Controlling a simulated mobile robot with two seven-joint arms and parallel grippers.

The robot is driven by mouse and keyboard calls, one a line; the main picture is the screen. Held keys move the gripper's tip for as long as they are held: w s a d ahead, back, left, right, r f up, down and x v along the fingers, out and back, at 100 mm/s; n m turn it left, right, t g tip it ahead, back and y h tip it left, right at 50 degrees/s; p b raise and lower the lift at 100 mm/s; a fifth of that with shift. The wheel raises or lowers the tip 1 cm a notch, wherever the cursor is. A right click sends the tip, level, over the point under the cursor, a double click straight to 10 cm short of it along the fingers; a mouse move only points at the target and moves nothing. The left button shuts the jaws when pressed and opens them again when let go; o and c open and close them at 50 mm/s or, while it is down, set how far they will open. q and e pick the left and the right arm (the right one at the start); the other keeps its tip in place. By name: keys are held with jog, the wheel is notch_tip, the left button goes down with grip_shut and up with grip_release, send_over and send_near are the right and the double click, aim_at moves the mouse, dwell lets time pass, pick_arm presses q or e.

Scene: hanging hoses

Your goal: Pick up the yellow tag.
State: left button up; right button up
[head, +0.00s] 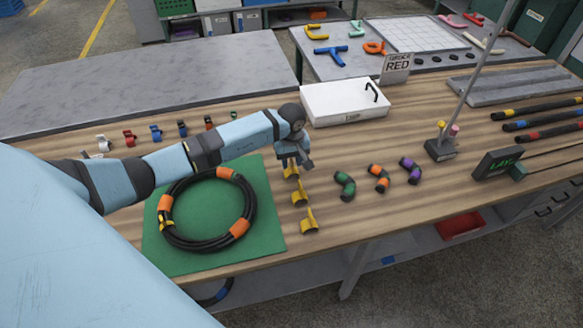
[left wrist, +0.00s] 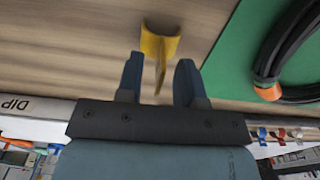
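Three yellow tags stand in a row on the wooden bench, right of the green mat: a far one (head: 291,171), a middle one (head: 299,197) and a near one (head: 309,221). My left gripper (head: 294,160) is over the far end of this row, by the far tag, and partly covers it. In the left wrist view a yellow tag (left wrist: 160,44) shows ahead of and between the spread fingers of my left gripper (left wrist: 158,75). Gaps show on both sides, so it is not gripped. My right gripper is out of view.
A black hose coil (head: 252,205) with orange bands and a yellow piece lies on the green mat (head: 265,238). A white lidded box (head: 340,104) stands behind the gripper. Several short banded hose pieces (head: 345,185) lie to the right. Small coloured clips line the left back.

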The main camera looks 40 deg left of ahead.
pick_arm(q)
grip_shut()
jog(key=shift+r, duration=0.1)
notch_tip(320, 180, up, 20)
jog(key=b, duration=0.2)
dwell(0.4)
dwell(0.6)
